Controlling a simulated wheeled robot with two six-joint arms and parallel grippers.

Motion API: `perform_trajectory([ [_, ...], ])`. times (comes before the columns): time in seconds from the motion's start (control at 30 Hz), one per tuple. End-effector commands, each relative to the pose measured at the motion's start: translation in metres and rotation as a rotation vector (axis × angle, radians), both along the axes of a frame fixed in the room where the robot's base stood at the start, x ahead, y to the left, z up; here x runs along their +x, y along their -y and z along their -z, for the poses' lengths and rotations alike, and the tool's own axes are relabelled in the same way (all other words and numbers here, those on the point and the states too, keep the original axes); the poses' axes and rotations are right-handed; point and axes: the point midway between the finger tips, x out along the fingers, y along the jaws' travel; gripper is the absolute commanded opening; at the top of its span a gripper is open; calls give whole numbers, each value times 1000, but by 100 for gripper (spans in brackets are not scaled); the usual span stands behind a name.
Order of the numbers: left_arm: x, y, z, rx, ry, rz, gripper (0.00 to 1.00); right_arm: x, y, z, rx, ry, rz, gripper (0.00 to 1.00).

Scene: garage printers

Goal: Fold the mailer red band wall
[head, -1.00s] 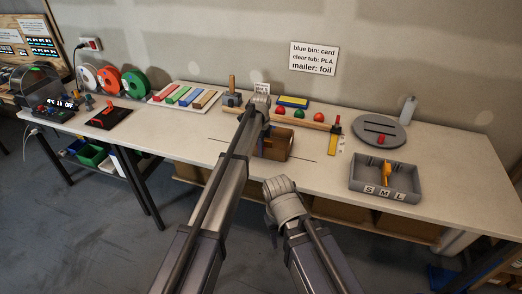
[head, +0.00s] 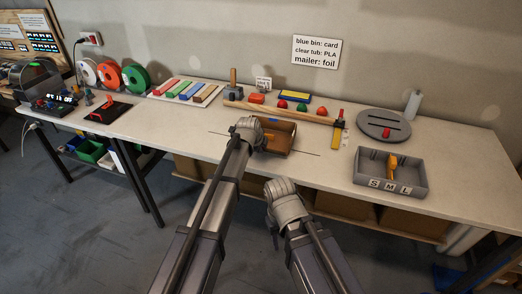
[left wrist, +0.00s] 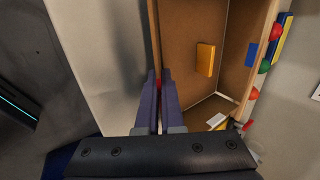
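The mailer (head: 283,136) is a brown open cardboard box lying on the bench in the head view. The left wrist view shows its inside (left wrist: 180,45), with an orange-yellow block (left wrist: 205,59) and a blue patch (left wrist: 251,54). My left gripper (head: 250,133) is at the mailer's left side. In the left wrist view its fingers (left wrist: 160,84) are close together around the edge of one wall, with a bit of the red band (left wrist: 158,82) showing between them. My right gripper (head: 285,195) hangs in front of the bench, apart from the mailer; its fingers are hidden.
A wooden rail (head: 280,112) with coloured pieces runs behind the mailer. A yellow-and-red tool (head: 337,132) stands at its right end. A grey tray marked S M L (head: 415,186) and a round grey plate (head: 383,122) are farther right.

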Motion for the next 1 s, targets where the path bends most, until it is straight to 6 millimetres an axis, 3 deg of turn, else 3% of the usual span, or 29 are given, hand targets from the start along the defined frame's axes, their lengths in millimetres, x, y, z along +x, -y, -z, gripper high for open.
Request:
perform_trajectory([
  [0.57, -2, 0, 1, -10, 30, 1, 0, 0, 0, 5, 0, 0, 0, 50],
  [0.87, -1, 0, 1, -10, 31, 1, 35, 0, 0, 5, 0, 0, 0, 50],
  [1.0, -1, 0, 0, -10, 33, 0, 35, 0, 0, 5, 0, 0, 0, 50],
])
